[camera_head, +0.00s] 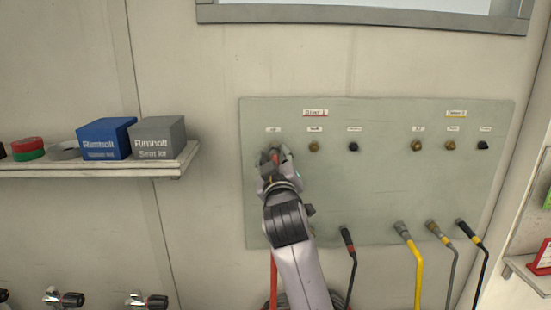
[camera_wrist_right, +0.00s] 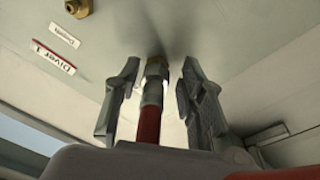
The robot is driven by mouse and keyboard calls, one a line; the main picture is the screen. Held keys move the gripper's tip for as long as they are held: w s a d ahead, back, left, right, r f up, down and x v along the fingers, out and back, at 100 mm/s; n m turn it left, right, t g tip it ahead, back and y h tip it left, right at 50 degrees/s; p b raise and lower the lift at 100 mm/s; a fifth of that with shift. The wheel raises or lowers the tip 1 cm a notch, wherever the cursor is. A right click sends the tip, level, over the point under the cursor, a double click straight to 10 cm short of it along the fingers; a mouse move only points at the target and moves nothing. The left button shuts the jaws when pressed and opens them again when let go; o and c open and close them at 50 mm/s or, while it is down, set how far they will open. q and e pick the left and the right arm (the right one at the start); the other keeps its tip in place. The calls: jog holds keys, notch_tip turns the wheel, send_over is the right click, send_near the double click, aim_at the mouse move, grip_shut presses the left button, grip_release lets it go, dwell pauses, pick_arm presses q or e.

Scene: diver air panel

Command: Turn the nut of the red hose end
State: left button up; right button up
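The red hose end shows in the right wrist view as a metal nut (camera_wrist_right: 156,70) above the red hose (camera_wrist_right: 149,124), up against the panel's underside as seen there. My right gripper (camera_wrist_right: 157,88) is open, with one finger on each side of the hose end and a visible gap on both sides. In the head view my right gripper (camera_head: 273,155) is at the panel's upper left port and mostly hides that port and the nut. The red hose (camera_head: 273,285) hangs below, partly behind my arm. My left gripper is not in view.
The pale green panel (camera_head: 380,195) carries several other ports, including a brass one (camera_head: 314,146) just to the right. Black, yellow (camera_head: 418,270) and grey hoses hang along its lower edge. A shelf (camera_head: 100,168) with blue and grey boxes is at left.

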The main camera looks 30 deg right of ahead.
jog(key=shift+o, duration=0.4)
jog(key=shift+d+r, duration=0.1)
jog(key=v, duration=1.2)
